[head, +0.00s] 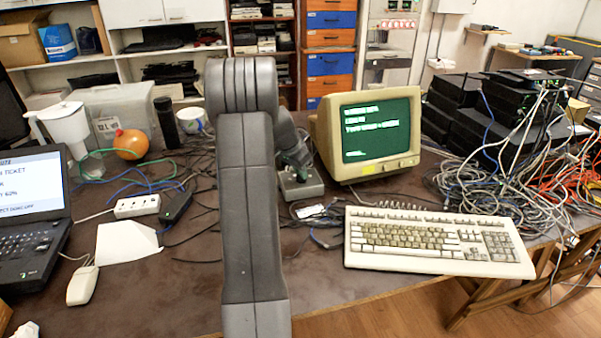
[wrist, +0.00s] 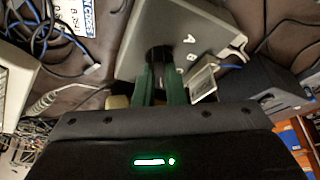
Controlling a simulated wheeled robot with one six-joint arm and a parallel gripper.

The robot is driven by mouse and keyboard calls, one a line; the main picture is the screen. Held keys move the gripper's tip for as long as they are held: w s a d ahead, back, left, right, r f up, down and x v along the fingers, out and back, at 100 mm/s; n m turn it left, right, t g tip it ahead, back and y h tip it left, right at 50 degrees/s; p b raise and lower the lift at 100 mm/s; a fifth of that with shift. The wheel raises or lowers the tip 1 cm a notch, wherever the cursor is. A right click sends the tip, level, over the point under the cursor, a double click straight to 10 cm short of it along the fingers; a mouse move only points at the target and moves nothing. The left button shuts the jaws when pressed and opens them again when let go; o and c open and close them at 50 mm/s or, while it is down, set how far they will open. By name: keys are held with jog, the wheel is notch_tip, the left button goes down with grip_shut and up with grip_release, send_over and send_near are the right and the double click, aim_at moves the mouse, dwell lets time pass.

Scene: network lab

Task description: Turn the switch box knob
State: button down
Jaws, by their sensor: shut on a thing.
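The switch box (head: 303,189) is a small grey box on the table, just right of my arm in the head view. In the wrist view the box (wrist: 195,35) shows white letters A and B on its face. Its dark knob (wrist: 158,54) lies between the green fingers of my gripper (wrist: 160,68). The fingers are closed on the knob from both sides and cover part of it. In the head view my gripper (head: 294,172) is over the box, small and partly hidden by my arm, and the knob cannot be made out.
A beige monitor (head: 372,135) stands right of the box, with a cream keyboard (head: 435,242) in front. Cables (head: 500,170) tangle at the right. A laptop (head: 35,215), mouse (head: 82,286) and power strip (head: 137,206) are at the left. The front table middle is fairly clear.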

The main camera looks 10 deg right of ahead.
jog(key=c, duration=1.5)
grip_release()
jog(key=v, duration=1.4)
jog(key=shift+p, duration=0.3)
jog(key=shift+w+f, duration=0.1)
jog(key=x, duration=1.3)
jog(key=shift+d+f, duration=0.15)
jog(key=shift+f, duration=0.2)
